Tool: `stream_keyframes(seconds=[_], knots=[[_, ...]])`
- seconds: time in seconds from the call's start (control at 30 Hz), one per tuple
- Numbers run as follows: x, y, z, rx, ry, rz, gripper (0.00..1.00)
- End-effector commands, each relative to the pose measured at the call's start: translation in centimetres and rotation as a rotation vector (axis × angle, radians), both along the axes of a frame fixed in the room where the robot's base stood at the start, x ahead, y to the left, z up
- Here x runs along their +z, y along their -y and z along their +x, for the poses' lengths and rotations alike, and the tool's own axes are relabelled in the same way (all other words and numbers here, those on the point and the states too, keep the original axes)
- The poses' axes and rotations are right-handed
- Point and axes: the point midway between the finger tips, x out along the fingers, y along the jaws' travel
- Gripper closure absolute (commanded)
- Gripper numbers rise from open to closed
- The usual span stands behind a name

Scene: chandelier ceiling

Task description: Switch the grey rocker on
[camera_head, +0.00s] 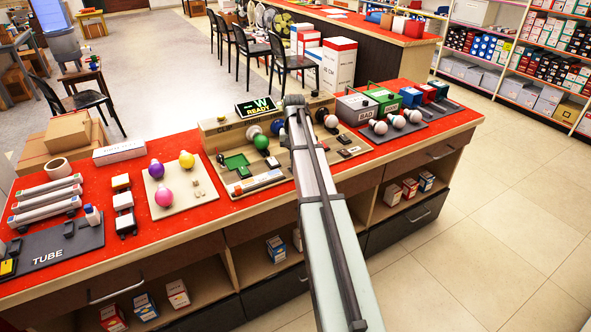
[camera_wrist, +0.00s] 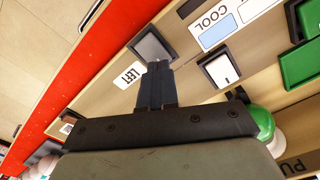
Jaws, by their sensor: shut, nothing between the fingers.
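The grey rocker (camera_wrist: 152,47) sits in a dark frame on the wooden board in the wrist view, beside a white label reading LEFT (camera_wrist: 127,76). My gripper (camera_wrist: 158,66) is shut and empty, its fingertips overlapping the lower edge of the rocker in the picture. I cannot tell whether they touch it. The fingers hide part of the rocker's near edge. In the head view I cannot make out the grey rocker; my arm crosses in front of the board (camera_head: 215,145).
A white rocker (camera_wrist: 220,69) lies to the right of the grey one, below a COOL label strip (camera_wrist: 229,25). Green blocks (camera_wrist: 300,66) and a green bulb (camera_wrist: 263,121) are farther right. The red tabletop (camera_wrist: 55,85) runs along the left. A READY sign (camera_head: 257,108) stands behind the board.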

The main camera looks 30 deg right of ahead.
Motion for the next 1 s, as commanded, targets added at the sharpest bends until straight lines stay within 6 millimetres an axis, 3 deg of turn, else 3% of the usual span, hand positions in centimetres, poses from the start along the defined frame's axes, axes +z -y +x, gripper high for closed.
stream_keyframes(seconds=[1.0], knots=[[-0.58,0.00,-0.01,0.000,0.000,0.000,1.00]])
